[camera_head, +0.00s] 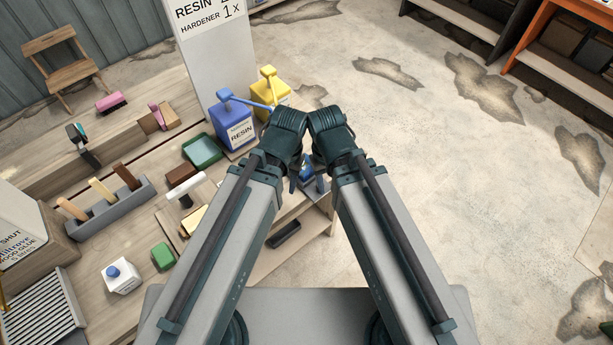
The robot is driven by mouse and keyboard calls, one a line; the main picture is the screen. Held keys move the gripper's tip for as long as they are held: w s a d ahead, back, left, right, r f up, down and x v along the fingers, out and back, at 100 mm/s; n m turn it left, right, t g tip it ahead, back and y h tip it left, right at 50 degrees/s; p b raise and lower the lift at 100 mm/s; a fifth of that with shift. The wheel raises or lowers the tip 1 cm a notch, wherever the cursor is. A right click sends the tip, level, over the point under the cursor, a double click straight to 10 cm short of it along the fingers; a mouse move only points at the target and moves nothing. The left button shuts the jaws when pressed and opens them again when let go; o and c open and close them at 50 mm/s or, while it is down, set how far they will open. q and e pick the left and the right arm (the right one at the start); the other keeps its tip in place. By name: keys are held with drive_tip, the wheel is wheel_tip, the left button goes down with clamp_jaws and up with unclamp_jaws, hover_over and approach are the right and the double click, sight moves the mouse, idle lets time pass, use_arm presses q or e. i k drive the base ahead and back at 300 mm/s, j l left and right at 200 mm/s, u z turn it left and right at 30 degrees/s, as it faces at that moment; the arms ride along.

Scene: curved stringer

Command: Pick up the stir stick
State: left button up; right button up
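I cannot clearly single out a stir stick. Wooden upright pieces stand in a grey slotted rack (112,212) on the bench at the left: an orange-tan one (72,209), a pale one (101,190) and a dark brown one (126,176). Any of these may be the stick. My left gripper (294,183) and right gripper (318,182) are close together at the picture's middle, mostly hidden by my own arms. Both are well to the right of the rack, and their fingers do not show clearly.
A blue resin jug (234,131) and a yellow jug (268,101) with pumps stand at the bench's back. Open floor lies right.

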sight(94, 182)
drive_tip(key=u, duration=1.8)
